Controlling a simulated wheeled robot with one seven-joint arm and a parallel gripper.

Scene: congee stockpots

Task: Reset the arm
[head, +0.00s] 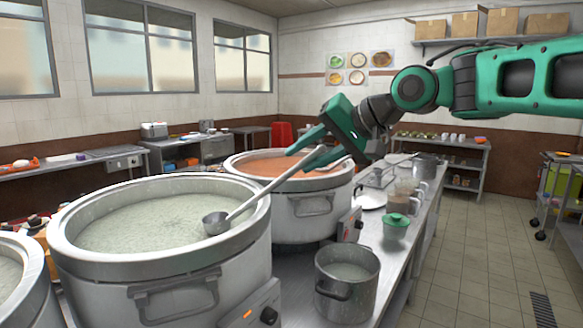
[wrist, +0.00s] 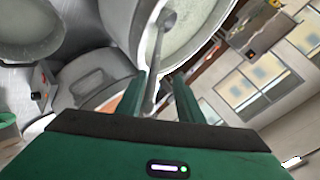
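My arm reaches in from the upper right.
A second stockpot (head: 305,210) with orange-red contents stands behind. A small grey pot (head: 346,285) and a green-lidded jar (head: 396,226) stand on the metal counter. Pitchers (head: 400,200) stand farther back. The tiled floor (head: 475,260) at right is clear.

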